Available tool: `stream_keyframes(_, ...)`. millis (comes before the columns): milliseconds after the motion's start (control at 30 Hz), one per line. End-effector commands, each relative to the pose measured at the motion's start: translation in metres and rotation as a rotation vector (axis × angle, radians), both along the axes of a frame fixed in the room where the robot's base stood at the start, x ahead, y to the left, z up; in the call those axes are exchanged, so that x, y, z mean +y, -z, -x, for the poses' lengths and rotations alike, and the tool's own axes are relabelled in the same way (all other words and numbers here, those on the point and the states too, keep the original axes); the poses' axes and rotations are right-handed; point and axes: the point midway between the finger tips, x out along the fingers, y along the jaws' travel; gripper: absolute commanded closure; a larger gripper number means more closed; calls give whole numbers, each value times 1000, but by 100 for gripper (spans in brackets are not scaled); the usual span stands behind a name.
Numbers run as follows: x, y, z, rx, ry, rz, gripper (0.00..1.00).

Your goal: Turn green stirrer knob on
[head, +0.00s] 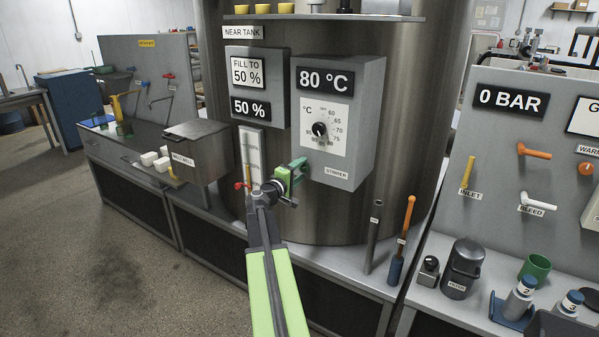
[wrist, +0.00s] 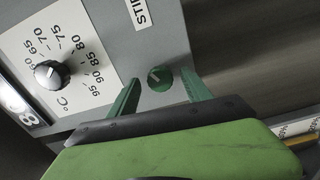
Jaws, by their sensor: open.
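The green stirrer knob (wrist: 159,79) is a small round knob with a pale pointer line, on the grey control box (wrist: 150,45) beside a partly cropped label. My gripper (wrist: 158,77) is open, with one green finger on each side of the knob in the wrist view. I cannot tell whether the fingers touch it. In the head view, my gripper (head: 297,170) is at the lower left of the control box (head: 368,110), left of the STIRRER label (head: 336,173), and the knob is hidden there.
A black temperature dial (head: 320,129) sits above on the same box, under an 80 °C display (head: 325,80). A level gauge with a red valve handle (head: 240,185) is left of my gripper. An orange-handled tool (head: 409,215) stands to the right.

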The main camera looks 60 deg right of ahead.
Motion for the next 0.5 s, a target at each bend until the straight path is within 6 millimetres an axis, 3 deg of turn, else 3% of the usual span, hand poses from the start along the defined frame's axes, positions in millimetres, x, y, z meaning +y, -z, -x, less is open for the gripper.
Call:
stream_keyframes(300,88,0,2,0,-4,0,43)
stream_keyframes(500,137,0,1,0,-3,0,43)
